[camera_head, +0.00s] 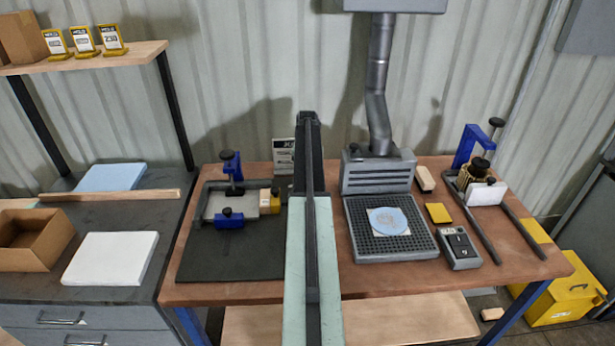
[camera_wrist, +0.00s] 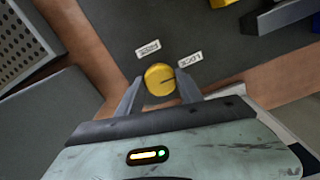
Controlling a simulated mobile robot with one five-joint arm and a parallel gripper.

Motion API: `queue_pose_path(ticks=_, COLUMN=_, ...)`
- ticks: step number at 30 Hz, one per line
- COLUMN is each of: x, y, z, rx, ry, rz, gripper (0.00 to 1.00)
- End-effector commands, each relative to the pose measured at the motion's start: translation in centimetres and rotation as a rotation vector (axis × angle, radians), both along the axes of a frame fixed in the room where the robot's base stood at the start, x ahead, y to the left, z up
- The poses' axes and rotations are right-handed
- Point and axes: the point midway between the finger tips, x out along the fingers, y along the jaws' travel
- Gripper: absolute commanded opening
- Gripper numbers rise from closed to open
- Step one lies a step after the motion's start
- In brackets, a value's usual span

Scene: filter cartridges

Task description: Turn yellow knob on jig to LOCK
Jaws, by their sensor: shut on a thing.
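In the wrist view, my gripper (camera_wrist: 159,90) has one finger on each side of the round yellow knob (camera_wrist: 158,75) and is shut on it. A dark line on the knob's top points to the right and slightly up in the picture. Two small white labels lie beyond the knob: the right one (camera_wrist: 190,58) appears to read LOCK upside down, and the left one (camera_wrist: 147,48) appears to read FREE. The jig's dark base plate (camera_head: 225,262) shows in the head view, with blue clamps on it. My arm hides the knob and my gripper in that view.
A blue clamp (camera_head: 232,168) and a yellow block (camera_head: 271,203) stand on the jig. Right of my arm are a grey fume unit with a black grid (camera_head: 392,245), a control box (camera_head: 459,248) and another blue-clamped fixture (camera_head: 470,145).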

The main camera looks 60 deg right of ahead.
Motion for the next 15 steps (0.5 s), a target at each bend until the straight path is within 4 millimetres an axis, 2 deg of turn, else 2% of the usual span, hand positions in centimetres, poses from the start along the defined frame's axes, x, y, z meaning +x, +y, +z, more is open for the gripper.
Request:
queue_pose_path(ticks=6, x=0.00, y=0.00, z=0.00, rx=0.000, ry=0.000, rz=-0.002, gripper=0.02)
queue_pose_path(ticks=7, x=-0.01, y=0.00, z=0.00, rx=0.000, ry=0.000, rz=-0.002, gripper=0.48)
queue_pose_path(ticks=9, x=-0.01, y=0.00, z=0.00, rx=0.000, ry=0.000, rz=-0.001, gripper=0.65)
queue_pose_path(ticks=15, x=-0.01, y=0.00, z=0.00, rx=0.000, ry=0.000, rz=0.000, gripper=0.65)
